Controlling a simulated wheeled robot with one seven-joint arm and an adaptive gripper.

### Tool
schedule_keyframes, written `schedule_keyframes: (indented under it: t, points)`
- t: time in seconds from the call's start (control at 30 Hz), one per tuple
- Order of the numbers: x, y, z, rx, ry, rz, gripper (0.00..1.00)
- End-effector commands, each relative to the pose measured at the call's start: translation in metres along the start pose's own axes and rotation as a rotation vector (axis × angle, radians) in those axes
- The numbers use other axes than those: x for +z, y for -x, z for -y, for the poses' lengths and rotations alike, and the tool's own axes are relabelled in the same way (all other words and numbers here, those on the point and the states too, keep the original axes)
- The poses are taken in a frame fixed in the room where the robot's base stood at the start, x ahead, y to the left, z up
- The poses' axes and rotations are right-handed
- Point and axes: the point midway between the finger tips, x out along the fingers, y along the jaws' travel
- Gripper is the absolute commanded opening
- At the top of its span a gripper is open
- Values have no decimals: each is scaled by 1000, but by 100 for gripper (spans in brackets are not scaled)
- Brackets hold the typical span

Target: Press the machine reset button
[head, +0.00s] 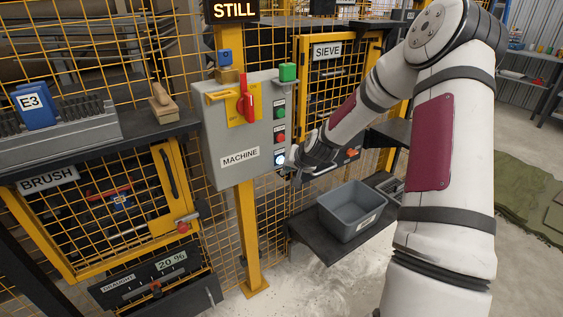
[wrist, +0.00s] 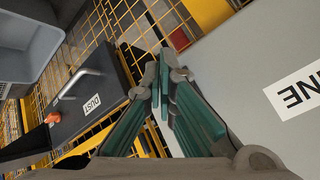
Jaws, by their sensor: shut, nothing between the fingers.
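The grey control box labelled MACHINE (head: 225,120) is mounted on a yellow post in the head view. A strip on its right side holds a green button (head: 280,112), a red button (head: 281,138) and, lowest, a lit blue-white button (head: 280,159). Their small labels are unreadable. My gripper (head: 291,163) is shut and empty, its tips close to the lit button; I cannot tell whether they touch it. In the wrist view my shut fingers (wrist: 163,72) lie beside the box's grey face (wrist: 250,70), and no button is visible there.
A red switch handle (head: 245,103) and a green block-like part (head: 288,73) are on the box. A grey bin (head: 352,210) stands on a low shelf at right. Yellow mesh fencing surrounds the box. A STILL sign (head: 232,10) hangs above. The DUST drawer (wrist: 90,100) shows in the wrist view.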

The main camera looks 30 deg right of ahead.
Motion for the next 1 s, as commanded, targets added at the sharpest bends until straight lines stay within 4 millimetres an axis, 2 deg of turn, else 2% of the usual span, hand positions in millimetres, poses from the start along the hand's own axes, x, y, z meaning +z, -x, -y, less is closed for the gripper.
schedule_keyframes:
  t: [1.0]
  points:
    - [-5,-6,5,0,0,0,0]
